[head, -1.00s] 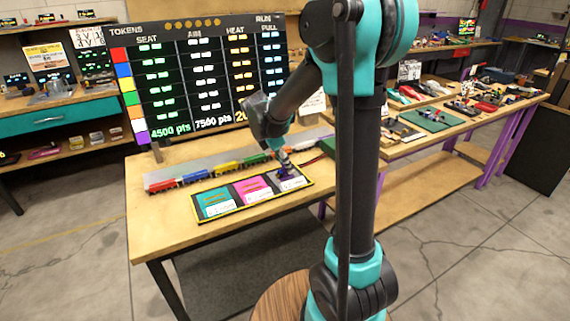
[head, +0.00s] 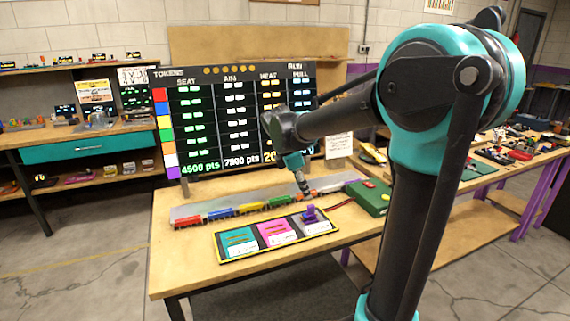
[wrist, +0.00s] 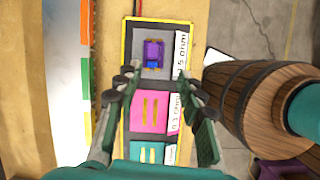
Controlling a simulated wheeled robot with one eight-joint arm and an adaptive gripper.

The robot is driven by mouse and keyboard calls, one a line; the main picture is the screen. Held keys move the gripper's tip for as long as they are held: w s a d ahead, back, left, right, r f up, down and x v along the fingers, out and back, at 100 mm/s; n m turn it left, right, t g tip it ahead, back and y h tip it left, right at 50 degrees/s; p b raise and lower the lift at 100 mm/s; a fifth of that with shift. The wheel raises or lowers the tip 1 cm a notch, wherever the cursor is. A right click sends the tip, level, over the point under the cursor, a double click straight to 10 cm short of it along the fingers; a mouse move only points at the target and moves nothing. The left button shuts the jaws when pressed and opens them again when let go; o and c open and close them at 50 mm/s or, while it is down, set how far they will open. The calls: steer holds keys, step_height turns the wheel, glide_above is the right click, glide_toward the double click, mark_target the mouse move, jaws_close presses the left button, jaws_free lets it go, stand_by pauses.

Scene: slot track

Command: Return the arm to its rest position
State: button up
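My gripper (head: 303,187) hangs above the workbench, past the far edge of the card strip, with my arm raised and bent in the head view. In the wrist view its two fingers are spread apart with nothing between them, so my gripper (wrist: 158,80) is open and empty. A small purple piece (head: 312,214) stands on the grey pad (head: 326,229) at the right end of the strip, apart from the fingers. The purple piece (wrist: 154,50) also shows in the wrist view, with a blue part on it.
The yellow-edged strip also has a pink card (head: 276,233) and a teal card (head: 238,242). Behind it a row of coloured train cars (head: 252,207) sits on a grey track. A green box (head: 368,198) lies at the right. A score board (head: 235,120) stands behind.

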steer(key=s+d+f+m+t+y, duration=0.1)
steer(key=s+d+f+m+y, duration=0.1)
steer(key=s+f+m, duration=0.6)
steer(key=s+d+f+m+t+y, duration=0.1)
steer(key=s+d+f+m+y, duration=0.1)
steer(key=s+d+f+m, duration=0.3)
steer(key=s+f+m, duration=0.3)
steer(key=s+m, duration=0.3)
steer(key=m, duration=0.1)
steer(key=shift+s+t, duration=0.15)
steer(key=shift+t, duration=0.15)
